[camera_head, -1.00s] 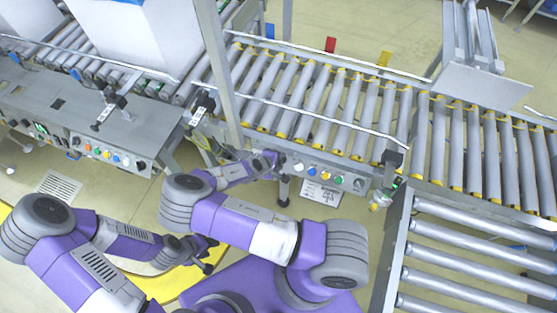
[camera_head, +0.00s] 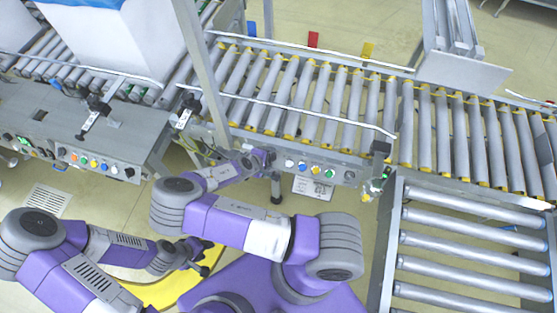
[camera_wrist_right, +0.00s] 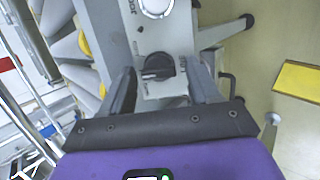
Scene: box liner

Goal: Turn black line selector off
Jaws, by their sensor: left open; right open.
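A black selector knob (camera_wrist_right: 157,66) sits on a grey panel, below a large round white button (camera_wrist_right: 155,5) in the right wrist view. My right gripper (camera_wrist_right: 163,72) is open, with one finger on each side of the knob. I cannot tell whether the fingers touch it. In the head view my right gripper (camera_head: 262,157) is at the left end of the middle control panel (camera_head: 318,180), and it hides the knob there. My left gripper (camera_head: 200,256) is open and empty, low over the yellow floor marking.
The middle panel carries several coloured buttons and another black knob (camera_head: 349,176) at its right end. A second panel (camera_head: 100,163) stands at the left. Roller conveyors (camera_head: 300,95) run behind, with a large white box (camera_head: 120,45) at the back left.

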